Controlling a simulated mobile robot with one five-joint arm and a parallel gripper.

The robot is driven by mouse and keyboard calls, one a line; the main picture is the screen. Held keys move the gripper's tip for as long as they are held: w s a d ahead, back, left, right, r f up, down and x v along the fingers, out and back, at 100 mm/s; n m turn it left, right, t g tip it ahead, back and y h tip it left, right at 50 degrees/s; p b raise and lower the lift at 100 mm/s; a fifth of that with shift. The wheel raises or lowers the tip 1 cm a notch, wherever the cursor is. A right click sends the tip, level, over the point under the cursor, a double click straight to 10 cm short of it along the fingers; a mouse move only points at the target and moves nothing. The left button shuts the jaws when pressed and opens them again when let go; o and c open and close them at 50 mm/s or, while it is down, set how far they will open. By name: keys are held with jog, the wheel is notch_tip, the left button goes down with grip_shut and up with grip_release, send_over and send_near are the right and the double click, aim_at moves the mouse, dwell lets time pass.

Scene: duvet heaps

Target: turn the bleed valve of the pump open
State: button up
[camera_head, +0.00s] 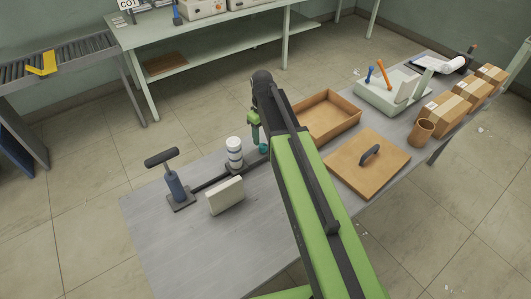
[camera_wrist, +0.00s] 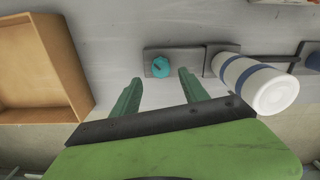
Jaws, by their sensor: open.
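The pump (camera_head: 176,187), a blue cylinder with a dark T-handle on a grey foot, stands upright at the table's left. A dark line runs from it to a white cylinder with bands (camera_head: 234,150), also in the wrist view (camera_wrist: 250,80). Beside that cylinder, a round teal knob (camera_wrist: 161,67), the bleed valve by its look, sits on a small grey block; it shows partly in the head view (camera_head: 263,149). My gripper (camera_wrist: 160,78) is open and empty. Its green fingertips point toward the knob, one to either side, apparently just short of it.
A pale upright plate (camera_head: 226,196) stands in front of the white cylinder. An open wooden box (camera_head: 325,117) is close to the right of my gripper, with a wooden lid (camera_head: 366,164) nearer. Cardboard boxes (camera_head: 442,114) line the far right. The table's front left is clear.

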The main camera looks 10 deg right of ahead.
aim_at(263, 145)
notch_tip(263, 145, down, 6)
jog(key=b, duration=0.4)
jog(key=shift+r, duration=0.25)
jog(key=shift+r, duration=0.15)
